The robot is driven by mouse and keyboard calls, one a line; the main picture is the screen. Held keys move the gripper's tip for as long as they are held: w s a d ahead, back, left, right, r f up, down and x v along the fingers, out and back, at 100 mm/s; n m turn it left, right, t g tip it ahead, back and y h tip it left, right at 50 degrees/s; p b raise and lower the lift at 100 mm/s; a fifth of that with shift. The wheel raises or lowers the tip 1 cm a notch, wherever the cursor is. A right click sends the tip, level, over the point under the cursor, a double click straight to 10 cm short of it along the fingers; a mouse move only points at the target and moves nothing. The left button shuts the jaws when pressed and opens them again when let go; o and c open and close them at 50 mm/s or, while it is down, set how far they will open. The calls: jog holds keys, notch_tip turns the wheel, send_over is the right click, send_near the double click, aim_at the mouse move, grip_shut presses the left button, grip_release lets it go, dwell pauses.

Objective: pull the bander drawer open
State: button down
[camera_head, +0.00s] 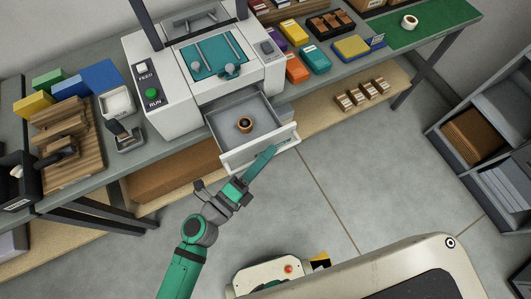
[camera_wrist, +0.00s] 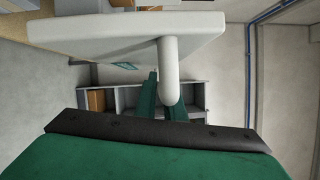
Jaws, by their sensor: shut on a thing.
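The bander (camera_head: 190,70) is a white machine on the bench with a teal top plate, a green RUN button and a FEED switch. Its drawer (camera_head: 225,156) is pulled out from the front, with a grey inside and a small brown ring (camera_head: 245,124) lying in it. My green gripper (camera_head: 266,158) is at the outer face of the drawer front. In the wrist view the white drawer front (camera_wrist: 120,38) carries a rounded white handle (camera_wrist: 168,75). My gripper's fingers (camera_wrist: 163,103) are shut on that handle, which partly hides them.
A wooden block rack (camera_head: 62,140) and a stapler-like tool (camera_head: 127,135) stand left on the bench. Coloured boxes (camera_head: 315,60) and a green mat (camera_head: 435,22) lie right. A grey shelf unit (camera_head: 480,125) stands far right.

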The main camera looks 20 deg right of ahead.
jog(key=c, duration=1.8)
grip_release()
jog(key=shift+w, duration=0.1)
jog(key=shift+c, duration=0.2)
jog(key=v, duration=1)
jog(key=shift+a, duration=0.35)
jog(key=shift+f, duration=0.1)
